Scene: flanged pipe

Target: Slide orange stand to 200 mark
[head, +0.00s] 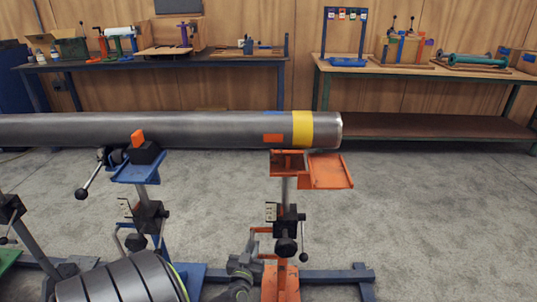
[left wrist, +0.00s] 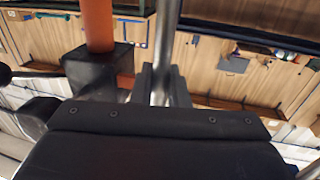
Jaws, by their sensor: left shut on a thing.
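The orange stand (head: 281,280) stands on a blue floor rail (head: 335,276), right of centre. Its orange head (head: 288,162) is under the pipe's right end, with a tilted orange plate beside it. My left gripper (head: 243,264) is low, just left of the stand's column. In the left wrist view, my left gripper (left wrist: 163,88) is shut around a slim silver rod (left wrist: 166,35) beside the stand's thick orange post and black clamp. Exactly where this rod joins the stand is hidden. The 200 mark cannot be read. My right gripper is not in view.
A long steel pipe (head: 205,130) with a yellow band (head: 302,129) spans the left and middle. A blue stand (head: 138,170) with lever handles is to the left. Two workbenches line the wooden wall. Grey floor is open to the right of the orange stand.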

